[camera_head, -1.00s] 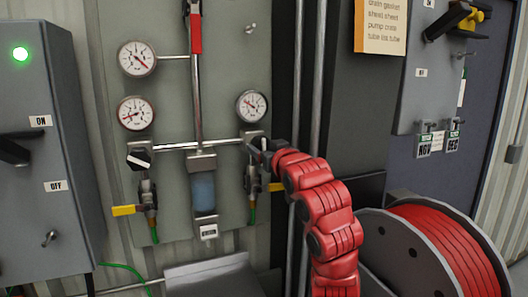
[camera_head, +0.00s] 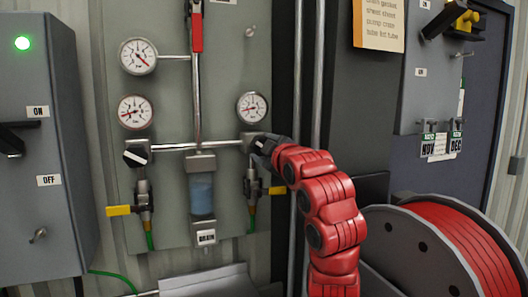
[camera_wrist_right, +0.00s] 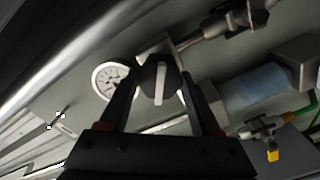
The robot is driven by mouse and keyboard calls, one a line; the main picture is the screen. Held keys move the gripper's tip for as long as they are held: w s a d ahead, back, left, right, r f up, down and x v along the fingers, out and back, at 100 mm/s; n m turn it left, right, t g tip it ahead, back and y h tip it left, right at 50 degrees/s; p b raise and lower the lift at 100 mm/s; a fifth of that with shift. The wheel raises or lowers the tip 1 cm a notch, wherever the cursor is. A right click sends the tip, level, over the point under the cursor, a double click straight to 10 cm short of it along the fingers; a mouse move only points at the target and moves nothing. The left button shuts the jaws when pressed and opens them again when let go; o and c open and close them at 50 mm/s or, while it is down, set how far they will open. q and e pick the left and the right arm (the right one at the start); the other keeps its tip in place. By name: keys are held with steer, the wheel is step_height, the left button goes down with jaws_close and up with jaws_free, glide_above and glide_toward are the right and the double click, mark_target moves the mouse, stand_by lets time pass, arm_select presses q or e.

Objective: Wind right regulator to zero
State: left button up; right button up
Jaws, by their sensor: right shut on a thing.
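The right regulator sits at the right end of the horizontal pipe, under the right gauge (camera_head: 252,107). Its dark round knob (camera_wrist_right: 158,84) with a white bar shows in the right wrist view, between my fingers. My right gripper (camera_head: 262,146) is shut on this knob and hides most of it in the head view. The right gauge's needle points to the lower left. The gauge also shows in the wrist view (camera_wrist_right: 110,80), partly behind a finger. The left regulator knob (camera_head: 137,154) is black with a white bar. My left gripper is not in view.
Two more gauges (camera_head: 137,56) are on the left of the panel. A blue filter bowl (camera_head: 202,195) hangs between the regulators. Yellow-handled valves (camera_head: 118,211) sit below. A red hose reel (camera_head: 440,245) stands at the lower right, and a grey switch box (camera_head: 45,150) at the left.

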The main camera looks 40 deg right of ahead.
steer(key=n, duration=0.2)
steer(key=shift+n, duration=0.4)
steer(key=shift+n+p, duration=0.45)
steer(key=shift+n, duration=1.45)
steer(key=o, duration=1.4)
steer(key=shift+w, duration=0.1)
